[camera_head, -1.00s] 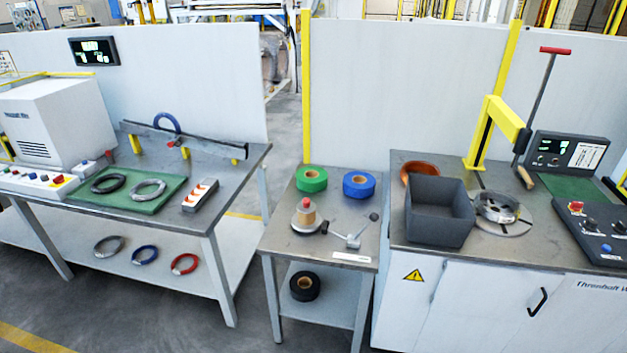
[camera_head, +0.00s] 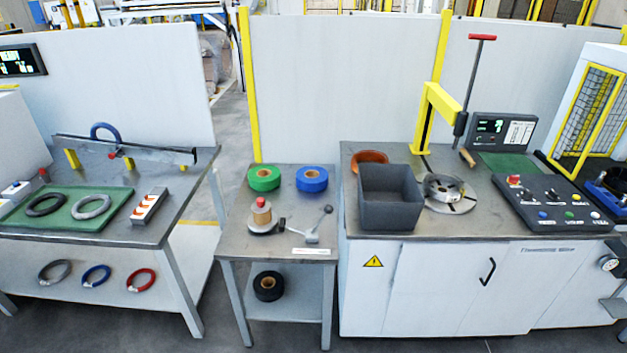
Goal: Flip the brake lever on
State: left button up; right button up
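Two lever-like parts show in the head view, and I cannot tell for certain which is the brake lever. A tall dark lever (camera_head: 469,85) with a red T-shaped handle stands tilted behind the yellow arm (camera_head: 438,102) on the right bench. Its lower end is partly hidden by that arm. A small metal lever (camera_head: 319,223) with a dark ball knob rises from the small middle table, beside a round base with a wooden spool (camera_head: 261,212). Neither of my grippers is in view.
On the right bench are a grey bin (camera_head: 390,211), a metal coil on a round plate (camera_head: 444,188), a control panel (camera_head: 552,203) and a display (camera_head: 503,130). A floor gap separates the left bench (camera_head: 150,232).

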aim_at(328, 209)
jog(key=i+l, duration=0.1)
jog(key=i, duration=0.55)
jog(key=i+l, duration=0.1)
jog(key=i, duration=0.6)
